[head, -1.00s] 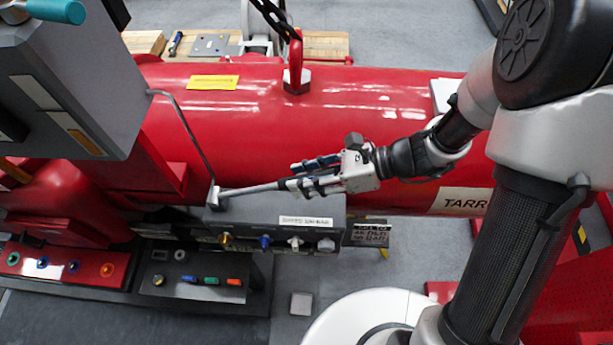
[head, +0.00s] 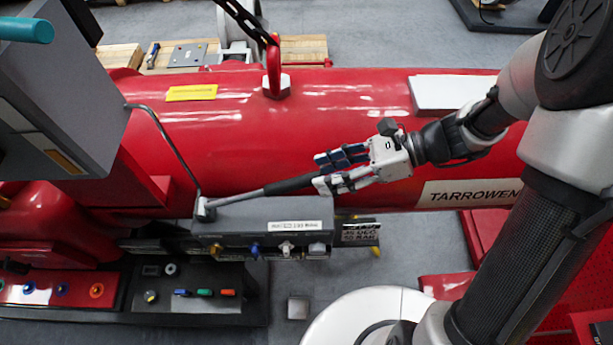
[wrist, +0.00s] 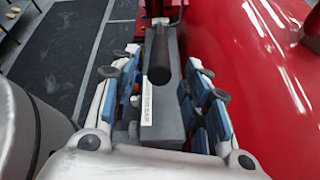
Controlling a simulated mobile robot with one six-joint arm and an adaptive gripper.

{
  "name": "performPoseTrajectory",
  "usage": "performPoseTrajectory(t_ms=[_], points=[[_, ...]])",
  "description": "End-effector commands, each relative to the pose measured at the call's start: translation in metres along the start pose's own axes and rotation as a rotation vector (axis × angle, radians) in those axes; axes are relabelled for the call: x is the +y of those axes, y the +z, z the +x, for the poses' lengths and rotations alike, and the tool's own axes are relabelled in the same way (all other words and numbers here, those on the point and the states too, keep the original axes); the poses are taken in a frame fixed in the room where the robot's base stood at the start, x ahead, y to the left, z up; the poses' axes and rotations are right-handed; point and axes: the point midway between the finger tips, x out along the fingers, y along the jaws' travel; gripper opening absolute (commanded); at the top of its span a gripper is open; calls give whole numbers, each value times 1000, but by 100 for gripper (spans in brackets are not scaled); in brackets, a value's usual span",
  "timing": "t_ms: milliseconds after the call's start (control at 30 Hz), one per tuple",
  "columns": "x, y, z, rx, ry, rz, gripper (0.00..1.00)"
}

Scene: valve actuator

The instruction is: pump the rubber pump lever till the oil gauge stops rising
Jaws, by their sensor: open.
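The pump lever (head: 240,196) is a grey rod with a black rubber grip (head: 292,184). It rises to the right from a pivot on the left end of the grey pump box (head: 265,213). My gripper (head: 319,172) is open at the grip's free end, coming from the right. In the wrist view the grip's round end (wrist: 158,72) shows between my two spread fingers (wrist: 162,62), with gaps on both sides. I cannot tell whether a finger touches it. I cannot make out the oil gauge in either view.
A large red cylinder (head: 330,110) lies behind the lever. A grey cabinet (head: 65,95) and a bent metal pipe (head: 165,140) stand at the left. Several coloured knobs line the box front. A control panel (head: 195,292) sits below.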

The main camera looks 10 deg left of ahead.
Motion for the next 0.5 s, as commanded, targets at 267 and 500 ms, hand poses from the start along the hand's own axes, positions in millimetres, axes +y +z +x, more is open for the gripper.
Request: performPoseTrajectory(t_ms=[267, 500], points=[[0, 0, -31, 0, -1, -1, 42], [0, 0, -32, 0, 1, -1, 42]])
